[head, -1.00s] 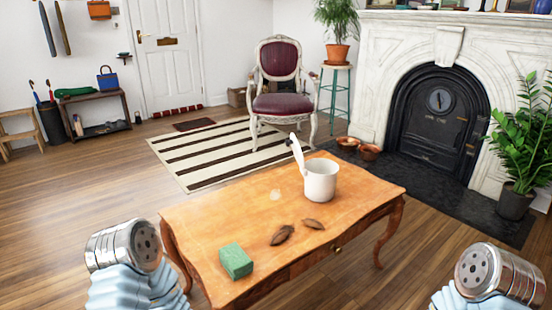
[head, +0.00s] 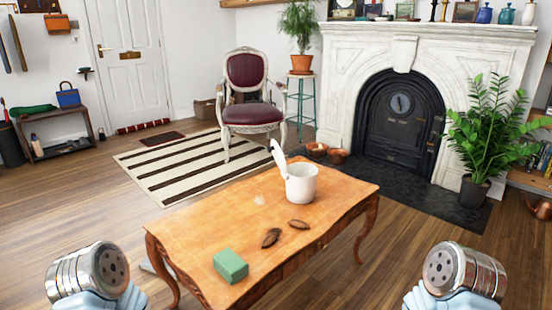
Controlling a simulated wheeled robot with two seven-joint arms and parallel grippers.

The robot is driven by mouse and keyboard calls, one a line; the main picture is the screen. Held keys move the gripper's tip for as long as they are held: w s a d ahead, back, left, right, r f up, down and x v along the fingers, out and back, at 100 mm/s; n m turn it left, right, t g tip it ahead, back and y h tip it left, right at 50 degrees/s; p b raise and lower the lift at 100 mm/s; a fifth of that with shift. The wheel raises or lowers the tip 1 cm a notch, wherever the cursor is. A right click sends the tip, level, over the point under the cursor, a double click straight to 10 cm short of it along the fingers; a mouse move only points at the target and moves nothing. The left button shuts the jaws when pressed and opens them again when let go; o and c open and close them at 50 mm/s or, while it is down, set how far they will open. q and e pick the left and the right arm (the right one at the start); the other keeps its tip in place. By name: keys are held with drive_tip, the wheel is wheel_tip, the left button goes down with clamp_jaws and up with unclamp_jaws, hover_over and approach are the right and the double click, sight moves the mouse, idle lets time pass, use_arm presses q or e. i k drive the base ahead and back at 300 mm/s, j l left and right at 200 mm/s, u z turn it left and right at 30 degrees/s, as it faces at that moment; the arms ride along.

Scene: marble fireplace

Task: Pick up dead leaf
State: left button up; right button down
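Two brown dead leaves lie on the wooden table (head: 200,240). One dead leaf (head: 271,238) is darker and nearer the front edge; the other dead leaf (head: 299,224) is smaller, just to its right. A white pot (head: 301,185) with a white handle or utensil sticking up stands behind them. A green block (head: 230,265) sits at the table's near left corner. Two metal arm ends of mine show at the lower left and lower right, both apart from the table. No gripper fingers are visible on either.
A pale spot (head: 259,199) marks the tabletop left of the pot. A red chair (head: 252,104), a striped rug (head: 180,168), copper bowls (head: 317,150) and a fireplace (head: 400,115) are behind the table. A potted plant (head: 480,140) stands at right.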

sight(298, 223)
drive_tip(key=i+l, duration=0.2)
drive_tip(key=l, duration=0.25)
drive_tip(key=i+l, duration=0.2)
drive_tip(key=l, duration=0.2)
drive_tip(key=i+l+z, duration=0.1)
drive_tip(key=i+l, duration=0.15)
drive_tip(key=l, duration=0.2)
drive_tip(key=i+l, duration=0.2)
drive_tip(key=l, duration=0.25)
drive_tip(key=i+j, duration=0.1)
drive_tip(key=i, duration=0.25)
drive_tip(key=i+z, duration=0.05)
